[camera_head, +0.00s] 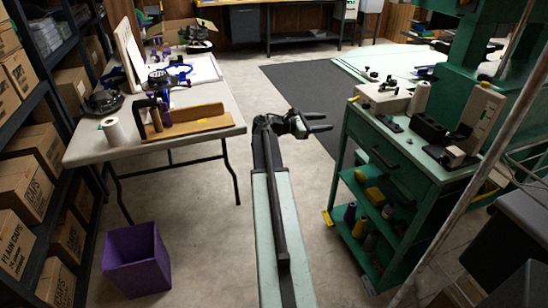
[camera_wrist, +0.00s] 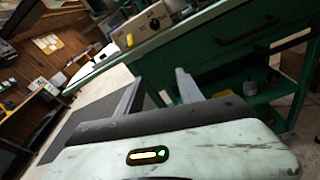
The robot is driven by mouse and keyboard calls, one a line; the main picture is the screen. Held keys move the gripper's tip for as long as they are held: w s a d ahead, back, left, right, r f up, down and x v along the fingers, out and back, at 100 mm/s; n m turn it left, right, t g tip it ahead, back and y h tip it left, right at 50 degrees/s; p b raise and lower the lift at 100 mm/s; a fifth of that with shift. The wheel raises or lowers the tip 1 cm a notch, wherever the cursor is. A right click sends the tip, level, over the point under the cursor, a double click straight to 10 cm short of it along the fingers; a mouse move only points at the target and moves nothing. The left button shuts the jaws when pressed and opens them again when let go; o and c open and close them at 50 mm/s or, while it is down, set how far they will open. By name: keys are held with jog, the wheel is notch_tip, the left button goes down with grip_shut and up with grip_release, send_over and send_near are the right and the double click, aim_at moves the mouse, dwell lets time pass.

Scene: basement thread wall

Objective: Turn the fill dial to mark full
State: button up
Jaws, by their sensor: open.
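In the wrist view my gripper (camera_wrist: 158,77) is open and empty. The beige box lies beyond the fingertips, and nothing touches it.
The green cabinet (camera_head: 385,146) has a drawer handle and open shelves with thread spools. Black holders (camera_head: 430,128) stand on its top. A grey table (camera_head: 95,150) with tools is at left, with a purple bin (camera_head: 136,260) in front.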

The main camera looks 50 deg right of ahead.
jog(key=w+a+f+m+t+y+b, duration=0.1)
jog(key=w+a+f+t, duration=0.1)
jog(key=w+a+f, duration=0.3)
jog(key=w+a+f+m+t+y+b, duration=0.1)
jog(key=w+a+f+m+t+y, duration=0.1)
jog(key=w+a+f, duration=0.4)
jog(key=a, duration=0.4)
jog(key=shift+f, duration=0.25)
notch_tip(320, 180, up, 4)
jog(key=d+n+h, duration=0.2)
jog(key=d+n, duration=0.1)
jog(key=n, duration=0.1)
jog(key=n+g+h+p, duration=0.3)
jog(key=g, duration=0.2)
send_near(363, 107)
jog(key=w+a, duration=0.1)
jog(key=w, duration=0.5)
jog(key=shift+m+g+y, duration=0.5)
jog(key=shift+m+y, duration=0.1)
jog(key=s+d, duration=0.6)
jog(key=s, duration=0.1)
jog(key=s+d, duration=0.3)
jog(key=shift+s+r, duration=0.3)
